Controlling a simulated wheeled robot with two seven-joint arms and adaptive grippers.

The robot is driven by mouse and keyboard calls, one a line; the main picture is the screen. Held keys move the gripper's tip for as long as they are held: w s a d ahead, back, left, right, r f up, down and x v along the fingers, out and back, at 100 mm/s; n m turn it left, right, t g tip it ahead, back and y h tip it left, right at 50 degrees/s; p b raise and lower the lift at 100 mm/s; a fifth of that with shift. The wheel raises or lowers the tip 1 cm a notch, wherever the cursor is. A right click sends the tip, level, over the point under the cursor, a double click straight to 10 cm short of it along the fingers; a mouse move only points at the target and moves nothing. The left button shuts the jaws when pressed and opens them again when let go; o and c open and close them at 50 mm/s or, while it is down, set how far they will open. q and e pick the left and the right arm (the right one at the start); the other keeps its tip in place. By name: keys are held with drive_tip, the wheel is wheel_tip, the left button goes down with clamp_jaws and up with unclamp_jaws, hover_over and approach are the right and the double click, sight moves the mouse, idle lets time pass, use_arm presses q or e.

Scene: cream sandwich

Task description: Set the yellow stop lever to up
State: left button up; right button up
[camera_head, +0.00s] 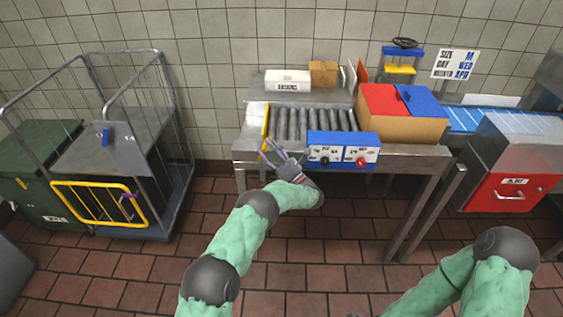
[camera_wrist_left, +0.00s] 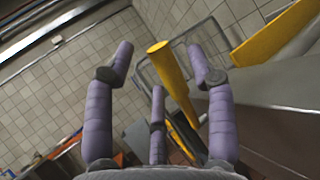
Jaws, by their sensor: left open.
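A yellow bar (camera_head: 265,122) shows at the left end of the roller conveyor. In the left wrist view a round yellow rod, likely the stop lever (camera_wrist_left: 172,75), slants between my fingers with its blunt end toward the camera. A second yellow piece (camera_wrist_left: 277,33) lies at upper right. My left gripper (camera_head: 268,152) is at the conveyor's left front corner. In the wrist view its purple fingers (camera_wrist_left: 158,57) are spread open around the rod; I cannot tell if any touch it. My right gripper is out of frame.
A blue-and-white control box (camera_head: 343,150) with knobs sits right of my left gripper on the conveyor's front. A carton with red and blue flaps (camera_head: 402,115) stands farther right. A wire cage cart (camera_head: 150,215) with a yellow gate stands left. The tiled floor between is clear.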

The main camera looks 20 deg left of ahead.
use_arm(q)
drive_tip(key=v, duration=1)
drive_tip(key=shift+s+d+f, duration=0.1)
idle(0.3)
